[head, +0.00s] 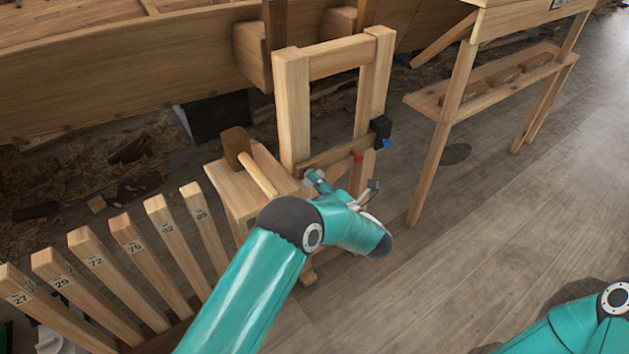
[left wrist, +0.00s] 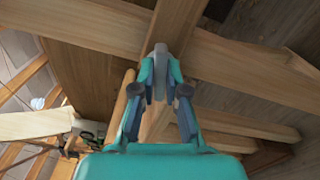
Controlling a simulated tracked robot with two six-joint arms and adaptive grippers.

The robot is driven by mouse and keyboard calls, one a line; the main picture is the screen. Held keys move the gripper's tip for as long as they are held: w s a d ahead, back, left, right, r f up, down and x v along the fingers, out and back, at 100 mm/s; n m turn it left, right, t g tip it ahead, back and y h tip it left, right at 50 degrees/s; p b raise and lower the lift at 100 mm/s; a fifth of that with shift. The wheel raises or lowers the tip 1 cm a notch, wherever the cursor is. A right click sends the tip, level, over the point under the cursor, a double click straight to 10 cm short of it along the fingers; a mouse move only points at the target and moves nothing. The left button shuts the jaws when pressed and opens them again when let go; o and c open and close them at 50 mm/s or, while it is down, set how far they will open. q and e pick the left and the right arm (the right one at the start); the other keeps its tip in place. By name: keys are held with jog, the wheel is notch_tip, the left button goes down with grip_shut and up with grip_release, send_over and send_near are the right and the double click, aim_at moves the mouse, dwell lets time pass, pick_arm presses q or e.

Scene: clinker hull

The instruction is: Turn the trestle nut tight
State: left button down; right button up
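The wooden trestle (head: 291,105) stands upright in the head view, with a lower crossbar (head: 337,150). A small red piece (head: 357,157) is on the crossbar, and a black block (head: 381,130) with a blue piece (head: 387,144) is at the right upright. I cannot tell which part is the nut. My left gripper (head: 345,186) is in front of the crossbar, partly hidden by its wrist. In the left wrist view my left gripper's fingertips (left wrist: 161,72) are close together around a grey piece (left wrist: 160,52); whether they grip it is unclear. My right gripper is not in view.
A wooden block with a mallet (head: 236,146) stands left of the trestle. Numbered wooden slats (head: 130,240) stand at the lower left. The plank hull (head: 120,75) is behind, and a wooden bench (head: 500,80) is at the right.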

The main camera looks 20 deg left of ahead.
pick_arm(q)
jog(key=shift+a, duration=0.25)
jog(key=shift+f, duration=0.1)
jog(key=shift+d+m, duration=0.1)
jog(key=shift+m, duration=0.3)
jog(key=m+b, duration=0.1)
jog(key=m, duration=0.2)
jog(key=shift+m, duration=2.8)
